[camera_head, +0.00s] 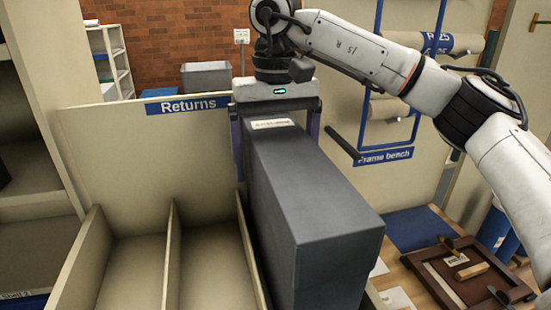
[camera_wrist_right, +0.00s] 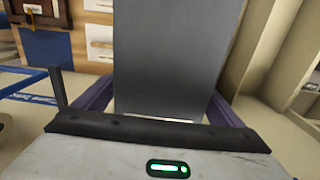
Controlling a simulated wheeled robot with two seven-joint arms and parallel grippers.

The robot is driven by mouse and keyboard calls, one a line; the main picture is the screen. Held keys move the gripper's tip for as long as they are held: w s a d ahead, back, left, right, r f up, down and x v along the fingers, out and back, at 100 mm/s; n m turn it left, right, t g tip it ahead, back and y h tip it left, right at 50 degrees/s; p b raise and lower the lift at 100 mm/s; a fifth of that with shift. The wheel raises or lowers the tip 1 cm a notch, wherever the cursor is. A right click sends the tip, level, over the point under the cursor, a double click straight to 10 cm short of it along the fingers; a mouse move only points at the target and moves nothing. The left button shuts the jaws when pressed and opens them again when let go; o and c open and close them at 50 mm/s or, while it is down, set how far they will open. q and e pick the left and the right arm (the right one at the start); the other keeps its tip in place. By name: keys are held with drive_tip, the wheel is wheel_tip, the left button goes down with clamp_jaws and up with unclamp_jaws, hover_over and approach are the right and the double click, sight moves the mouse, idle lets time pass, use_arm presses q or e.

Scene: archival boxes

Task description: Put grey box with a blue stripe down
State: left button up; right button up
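A large plain dark grey box (camera_head: 310,215) stands upright in the head view, with a small pale label on its top far end. No blue stripe shows on the faces I see. My right gripper (camera_head: 277,125) is at the far end of the box, with one purple finger on each side, shut on it. The right wrist view shows the grey box (camera_wrist_right: 165,55) between the two fingers (camera_wrist_right: 160,105). The box is just right of a divider of the Returns rack (camera_head: 125,140). Its underside is hidden, so I cannot tell whether it rests on anything. My left gripper is not in view.
Two rack compartments left of the box are empty, split by a thin divider (camera_head: 170,250). At the right, a brown tray (camera_head: 430,290) with tools lies near a blue mat (camera_head: 415,229). A grey bin (camera_head: 206,76) stands behind.

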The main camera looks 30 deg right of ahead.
drive_tip(key=shift+r, duration=0.1)
wheel_tip(320, 180, up, 12)
drive_tip(key=shift+r+p, duration=0.1)
drive_tip(key=shift+p, duration=0.6)
